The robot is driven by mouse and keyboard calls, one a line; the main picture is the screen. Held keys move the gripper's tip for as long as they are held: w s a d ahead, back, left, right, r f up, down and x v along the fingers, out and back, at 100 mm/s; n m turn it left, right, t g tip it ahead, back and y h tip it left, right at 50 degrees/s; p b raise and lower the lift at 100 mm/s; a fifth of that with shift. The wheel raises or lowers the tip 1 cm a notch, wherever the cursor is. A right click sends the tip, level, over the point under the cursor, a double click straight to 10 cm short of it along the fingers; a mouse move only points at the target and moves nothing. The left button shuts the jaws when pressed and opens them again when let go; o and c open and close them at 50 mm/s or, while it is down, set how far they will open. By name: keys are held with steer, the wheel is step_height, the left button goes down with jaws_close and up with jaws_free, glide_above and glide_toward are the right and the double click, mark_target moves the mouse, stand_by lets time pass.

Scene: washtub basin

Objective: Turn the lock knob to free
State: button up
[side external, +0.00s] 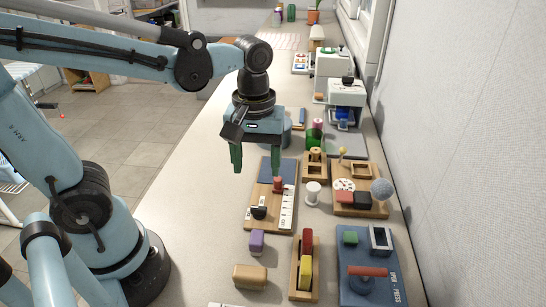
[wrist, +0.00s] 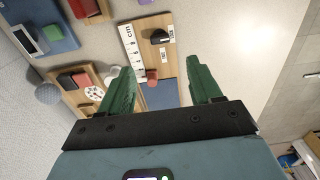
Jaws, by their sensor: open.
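The black lock knob (side external: 259,212) sits at the near end of a wooden board (side external: 253,221) with a white scale strip and a blue panel. In the wrist view the black knob (wrist: 159,37) is ahead of the fingertips, with small white labels beside it that are too small to read surely. A red peg (side external: 278,184) stands on the same board by the scale; in the wrist view the red peg (wrist: 152,75) shows between the fingers. My gripper (side external: 256,170) is open and empty, pointing down above the far part of the board, apart from the knob.
A white spool (side external: 312,192) and a board with a dial and grey ball (side external: 360,203) stand to the right. The table left of the board is clear.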

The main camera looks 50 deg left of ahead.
mark_target(259, 208)
steer(key=shift+f, duration=5.6)
steer(key=c, duration=1)
steer(key=shift+c, duration=0.2)
